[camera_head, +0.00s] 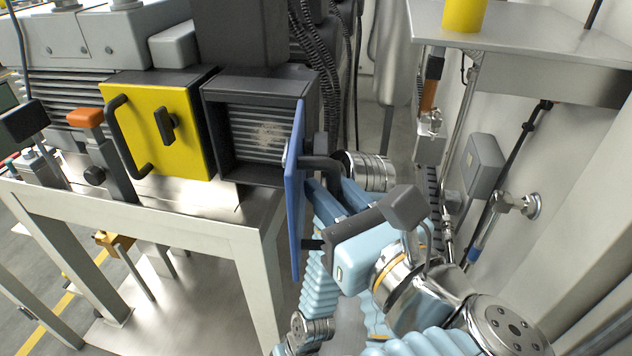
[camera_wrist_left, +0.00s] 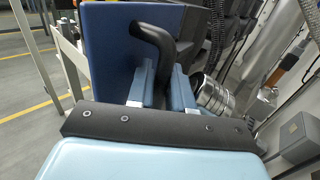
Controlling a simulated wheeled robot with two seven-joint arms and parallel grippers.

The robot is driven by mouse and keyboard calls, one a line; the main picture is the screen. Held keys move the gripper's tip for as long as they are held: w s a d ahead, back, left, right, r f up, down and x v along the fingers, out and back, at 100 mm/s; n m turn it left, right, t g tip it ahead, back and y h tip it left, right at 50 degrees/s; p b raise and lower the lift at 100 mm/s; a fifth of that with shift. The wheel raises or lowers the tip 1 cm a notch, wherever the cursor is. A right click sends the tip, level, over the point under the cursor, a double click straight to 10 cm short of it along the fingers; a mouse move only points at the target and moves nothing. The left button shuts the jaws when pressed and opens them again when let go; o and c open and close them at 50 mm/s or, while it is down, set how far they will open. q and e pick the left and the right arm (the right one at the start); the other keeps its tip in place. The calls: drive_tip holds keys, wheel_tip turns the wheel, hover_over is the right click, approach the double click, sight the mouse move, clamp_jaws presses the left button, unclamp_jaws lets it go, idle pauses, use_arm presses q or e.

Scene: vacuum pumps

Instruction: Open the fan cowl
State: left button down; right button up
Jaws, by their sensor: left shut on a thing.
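The fan cowl (camera_head: 295,195) is a blue panel, seen nearly edge-on in the head view. It stands swung out at the right side of a dark box whose finned grille (camera_head: 258,132) is exposed. In the left wrist view the cowl (camera_wrist_left: 108,50) fills the upper left, with its black bent handle (camera_wrist_left: 155,42) in front of it. My left gripper (camera_head: 328,193) is on the right side of the cowl, shut on the handle. Its two blue fingers (camera_wrist_left: 160,85) lie either side of the handle in the left wrist view. My right gripper is not in view.
A yellow panel (camera_head: 163,130) with a black handle and latch is closed, left of the opening. The pump equipment stands on a metal bench (camera_head: 150,215). A wall with a shelf (camera_head: 540,35), pipes and a grey box (camera_head: 482,165) closes off the right side.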

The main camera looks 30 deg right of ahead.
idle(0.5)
use_arm(q)
drive_tip(key=c, duration=1.4)
unclamp_jaws()
drive_tip(key=shift+o, duration=0.2)
